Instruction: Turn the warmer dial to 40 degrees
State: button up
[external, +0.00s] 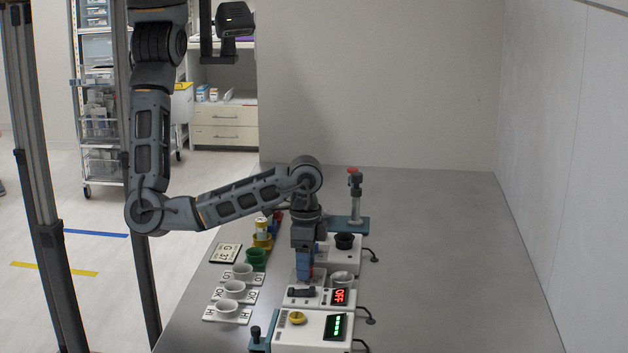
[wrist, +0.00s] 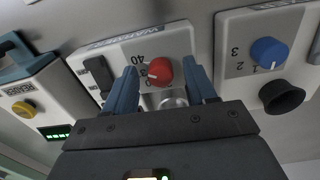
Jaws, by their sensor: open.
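The warmer (wrist: 182,38) is a pale box with a grey face, printed upside down in the wrist view with its name and a 40 mark. Its red dial (wrist: 161,71) shows between my two blue fingers, with a pale pointer mark towards the left. My gripper (wrist: 160,66) is open, one finger on each side of the dial; I cannot tell whether they touch it. In the external view my gripper (external: 304,277) points down over the warmer (external: 301,301) and hides the dial. The warmer's red display (external: 340,297) reads OFF.
A black switch (wrist: 98,72) sits beside the dial. A box with a blue knob (wrist: 269,52) and black cup (wrist: 282,96) stands to the right. A box with a yellow button (external: 297,317) is in front. White cups (external: 235,289) stand left. The table's right side is clear.

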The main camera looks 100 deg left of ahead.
jog(key=shift+r, duration=0.1)
notch_tip(320, 180, up, 7)
jog(key=shift+r+p, duration=0.15)
jog(key=shift+p, duration=0.65)
jog(key=shift+a+r, duration=0.1)
jog(key=shift+r, duration=0.05)
